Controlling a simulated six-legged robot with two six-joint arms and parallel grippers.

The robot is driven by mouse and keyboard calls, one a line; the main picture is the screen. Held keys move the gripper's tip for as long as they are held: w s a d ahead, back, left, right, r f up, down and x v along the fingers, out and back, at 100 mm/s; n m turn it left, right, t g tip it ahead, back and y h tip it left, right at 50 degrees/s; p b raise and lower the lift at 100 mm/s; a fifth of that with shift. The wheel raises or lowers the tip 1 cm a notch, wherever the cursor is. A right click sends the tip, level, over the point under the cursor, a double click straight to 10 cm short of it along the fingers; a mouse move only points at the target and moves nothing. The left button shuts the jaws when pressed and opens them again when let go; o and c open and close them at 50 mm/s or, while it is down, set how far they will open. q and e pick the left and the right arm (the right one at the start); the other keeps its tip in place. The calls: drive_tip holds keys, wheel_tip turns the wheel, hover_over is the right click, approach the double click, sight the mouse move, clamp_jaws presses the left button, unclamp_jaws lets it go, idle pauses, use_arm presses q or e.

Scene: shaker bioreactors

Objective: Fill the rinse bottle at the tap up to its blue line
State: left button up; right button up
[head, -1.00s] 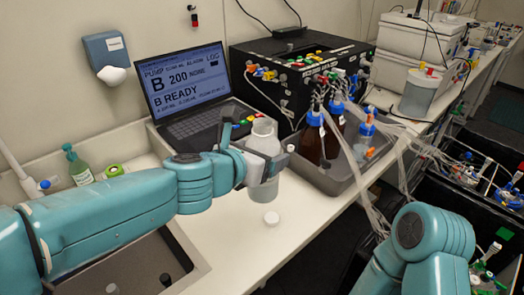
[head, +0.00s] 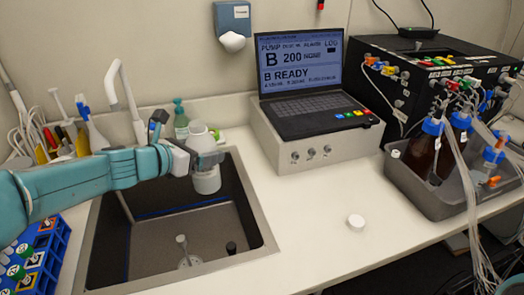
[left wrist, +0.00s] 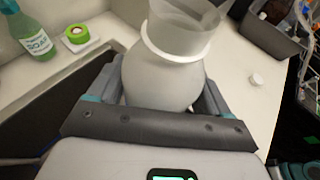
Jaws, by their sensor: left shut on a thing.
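The rinse bottle (head: 206,180) is a translucent white bottle with an open, uncapped mouth. My left gripper (head: 199,160) is shut around its body and holds it upright above the sink (head: 262,225), near the sink's back right. In the left wrist view the bottle (left wrist: 168,75) stands between the two fingers. No blue line and no water level can be made out on it. The tap (head: 131,98) is a white curved spout at the back left of the sink, apart from the bottle. A white cap (head: 356,222) lies on the bench. My right gripper is out of view.
A green soap bottle (head: 181,122) stands behind the sink. A laptop (head: 305,85) on a grey box stands to the right. A grey tray (head: 405,185) of brown bottles and tubing is at far right. A blue tube rack (head: 47,250) is at front left.

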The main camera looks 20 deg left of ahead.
use_arm(q)
drive_tip(key=a+f+n+y+p, duration=0.2)
drive_tip(key=a+p, duration=0.7)
drive_tip(key=a, duration=1.5)
drive_tip(key=shift+w+f+t, duration=0.3)
drive_tip(key=shift+f+t, duration=0.1)
drive_tip(key=s+d+b, duration=0.6)
drive_tip(key=shift+s, duration=0.1)
